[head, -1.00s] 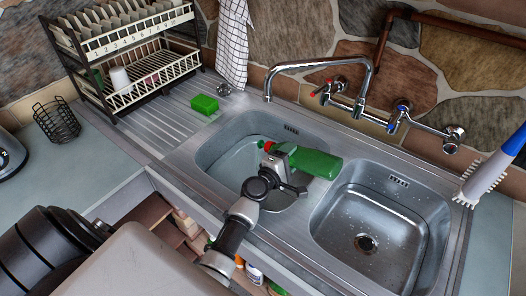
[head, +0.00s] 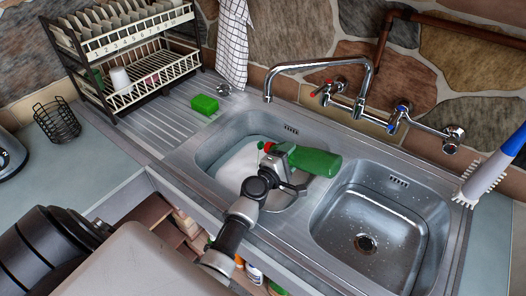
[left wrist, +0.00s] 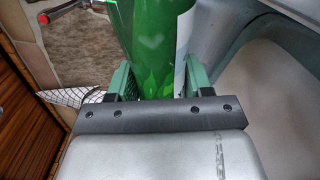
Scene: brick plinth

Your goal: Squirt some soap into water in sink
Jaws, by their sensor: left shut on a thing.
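The green soap bottle (head: 319,163) lies tilted on its side above the divider between the two basins. Its red cap (head: 267,147) points left over the left basin (head: 212,146). My left gripper (head: 284,164) is shut around the bottle. In the left wrist view, the bottle (left wrist: 152,40) sits between the two fingers of my left gripper (left wrist: 153,82). A white, foam-like patch (head: 238,167) covers the water in the left basin, with a faint pale streak under the cap. My right gripper is not in view.
The right basin (head: 365,215) is empty apart from drops. The tap (head: 318,66) arches behind the basins. A green sponge (head: 205,104) lies on the drainboard. A dish rack (head: 150,88) stands at the back left, and a blue-and-white brush (head: 489,172) is at the right.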

